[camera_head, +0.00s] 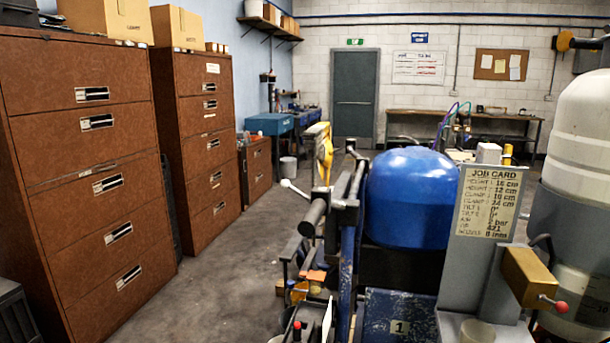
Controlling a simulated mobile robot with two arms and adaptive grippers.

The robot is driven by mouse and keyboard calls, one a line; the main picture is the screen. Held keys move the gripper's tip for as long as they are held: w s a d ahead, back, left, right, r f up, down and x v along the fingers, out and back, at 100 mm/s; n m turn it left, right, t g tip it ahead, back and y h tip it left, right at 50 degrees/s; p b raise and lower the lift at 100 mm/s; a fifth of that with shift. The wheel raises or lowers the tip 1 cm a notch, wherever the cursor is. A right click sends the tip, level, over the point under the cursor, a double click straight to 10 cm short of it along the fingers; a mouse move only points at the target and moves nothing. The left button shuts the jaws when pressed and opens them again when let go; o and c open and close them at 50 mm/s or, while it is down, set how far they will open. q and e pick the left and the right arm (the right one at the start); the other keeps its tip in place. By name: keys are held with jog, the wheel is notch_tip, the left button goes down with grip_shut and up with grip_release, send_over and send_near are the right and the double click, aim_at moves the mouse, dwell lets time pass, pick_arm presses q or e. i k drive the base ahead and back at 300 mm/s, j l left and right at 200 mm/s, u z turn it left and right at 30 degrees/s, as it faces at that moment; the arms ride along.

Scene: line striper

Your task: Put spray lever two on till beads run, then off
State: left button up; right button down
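A line striper stands in the lower right middle, with a blue rounded tank (410,198) on a dark frame. A brass-coloured block (528,277) with a short red-knobbed lever (560,306) sits on the right beside a grey panel. A white ball-ended lever (295,188) sticks out left of the frame. Another small red knob (297,325) shows low at the left of the machine. I cannot tell which of these is spray lever two. The spray tips and any beads are not visible. Neither of my grippers is in view.
A job card (488,200) is on the grey panel. A large white and grey tank (580,160) stands at right. Brown cabinets (80,180) line the left. The concrete floor (235,285) between is clear.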

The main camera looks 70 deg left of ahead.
aim_at(285, 183)
jog(key=j+u, duration=0.1)
jog(key=u, duration=0.8)
jog(key=j+u, duration=0.1)
jog(key=u, duration=0.3)
jog(key=i+u, duration=0.1)
jog(key=u, duration=0.35)
jog(key=j+u, duration=0.1)
jog(key=u, duration=0.35)
